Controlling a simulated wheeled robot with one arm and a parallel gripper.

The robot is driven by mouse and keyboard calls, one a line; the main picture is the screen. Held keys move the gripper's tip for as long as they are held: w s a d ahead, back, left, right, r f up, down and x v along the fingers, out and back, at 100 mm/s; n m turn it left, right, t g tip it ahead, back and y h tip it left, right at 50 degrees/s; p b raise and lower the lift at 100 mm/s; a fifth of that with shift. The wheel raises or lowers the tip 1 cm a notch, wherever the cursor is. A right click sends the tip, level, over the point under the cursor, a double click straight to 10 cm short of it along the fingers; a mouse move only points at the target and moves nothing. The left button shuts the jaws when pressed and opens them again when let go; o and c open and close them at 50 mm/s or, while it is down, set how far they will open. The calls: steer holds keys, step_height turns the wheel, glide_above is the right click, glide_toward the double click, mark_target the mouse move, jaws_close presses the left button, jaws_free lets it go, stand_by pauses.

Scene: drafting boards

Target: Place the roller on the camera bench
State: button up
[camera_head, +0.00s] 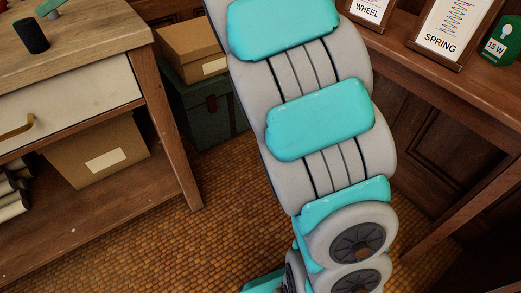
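My arm, grey with turquoise pads, crosses the middle of the camera_head view from top to bottom. My gripper is not in view. I cannot identify the roller for sure. A small black cylinder (32,36) stands on the wooden workbench (95,27) at the upper left. A small turquoise-topped object (49,8) is just behind it, cut by the top edge. I cannot tell which piece of furniture is the camera bench. Another dark wooden bench (395,42) at the upper right carries display cards.
The right bench holds a WHEEL card (370,10), a SPRING card (442,30) and a green 15 W box (499,42). Cardboard boxes (98,150) (190,48) and a dark green chest (208,108) are low at left. Tiled floor (190,240) is open at lower left.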

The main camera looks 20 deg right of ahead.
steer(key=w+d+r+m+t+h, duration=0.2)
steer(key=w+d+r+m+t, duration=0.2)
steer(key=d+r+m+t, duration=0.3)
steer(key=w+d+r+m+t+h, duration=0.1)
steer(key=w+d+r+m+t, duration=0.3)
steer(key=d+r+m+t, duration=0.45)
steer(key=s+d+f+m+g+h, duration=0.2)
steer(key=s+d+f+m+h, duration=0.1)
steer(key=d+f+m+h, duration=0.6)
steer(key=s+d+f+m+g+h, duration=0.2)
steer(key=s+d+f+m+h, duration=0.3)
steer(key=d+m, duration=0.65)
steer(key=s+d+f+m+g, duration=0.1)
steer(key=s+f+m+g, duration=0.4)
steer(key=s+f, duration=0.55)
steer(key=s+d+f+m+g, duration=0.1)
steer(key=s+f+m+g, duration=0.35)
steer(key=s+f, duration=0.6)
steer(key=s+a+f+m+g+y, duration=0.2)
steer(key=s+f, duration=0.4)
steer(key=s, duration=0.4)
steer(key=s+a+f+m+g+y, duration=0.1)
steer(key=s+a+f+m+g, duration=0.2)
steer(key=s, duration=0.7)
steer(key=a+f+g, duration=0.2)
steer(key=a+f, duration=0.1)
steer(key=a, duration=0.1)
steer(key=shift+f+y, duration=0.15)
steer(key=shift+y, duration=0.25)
